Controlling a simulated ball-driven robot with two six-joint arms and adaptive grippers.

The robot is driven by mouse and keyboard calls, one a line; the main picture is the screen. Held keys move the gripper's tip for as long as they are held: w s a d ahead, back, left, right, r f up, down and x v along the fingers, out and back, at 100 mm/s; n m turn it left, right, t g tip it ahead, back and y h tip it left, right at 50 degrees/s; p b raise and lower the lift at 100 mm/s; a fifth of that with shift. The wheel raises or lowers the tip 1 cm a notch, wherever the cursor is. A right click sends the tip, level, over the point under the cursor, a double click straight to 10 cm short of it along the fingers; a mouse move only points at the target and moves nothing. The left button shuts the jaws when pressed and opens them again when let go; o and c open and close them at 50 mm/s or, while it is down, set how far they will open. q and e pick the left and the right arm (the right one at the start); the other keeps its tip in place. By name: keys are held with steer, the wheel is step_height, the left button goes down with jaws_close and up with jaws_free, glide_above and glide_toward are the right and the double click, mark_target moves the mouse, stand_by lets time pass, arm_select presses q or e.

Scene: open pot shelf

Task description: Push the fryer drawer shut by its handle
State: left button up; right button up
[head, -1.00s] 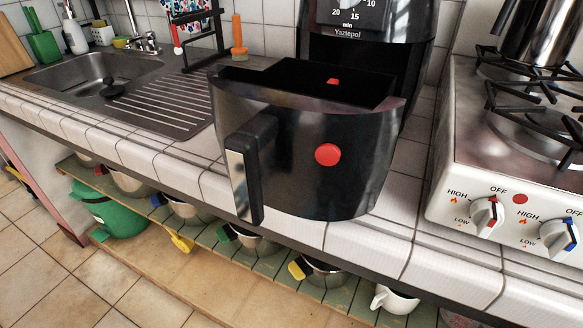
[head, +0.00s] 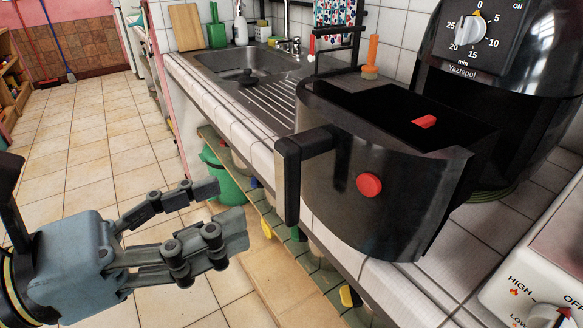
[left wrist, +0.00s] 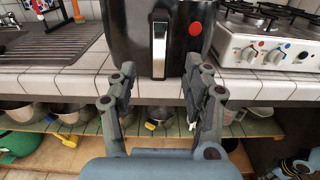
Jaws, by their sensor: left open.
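The black fryer drawer (head: 400,200), with a red round button on its front, sticks out from the black air fryer (head: 490,80) over the counter edge. Its upright handle (head: 289,185) is on the front side, facing left. In the left wrist view the handle (left wrist: 160,48) appears ahead, between the fingertips. My left gripper (head: 228,210) is open and empty, left of the handle and apart from it. It also shows in the left wrist view (left wrist: 160,72). A part of what looks like my right gripper (left wrist: 296,166) shows at the lower right corner of that view, its fingers unclear.
The tiled counter edge (head: 232,130) runs below the drawer, with the sink (head: 240,62) behind. The stove (left wrist: 265,48) stands right of the fryer. A low shelf with several pots lies under the counter. The floor at left is clear.

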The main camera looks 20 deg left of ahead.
mark_target(280, 184)
arm_select(q)
steer(key=p+x, duration=0.3)
steer(key=x, duration=0.5)
steer(key=shift+w+d, duration=0.2)
steer(key=shift+w, duration=0.2)
arm_select(e)
steer(key=r, duration=0.1)
steer(key=d+r, duration=0.1)
steer(key=r, duration=0.1)
steer(key=shift+w+d+r, duration=0.2)
steer(key=shift+w+r, duration=0.05)
steer(key=shift+r, duration=0.15)
arm_select(q)
jaws_close()
arm_select(e)
steer(key=shift+a, duration=0.2)
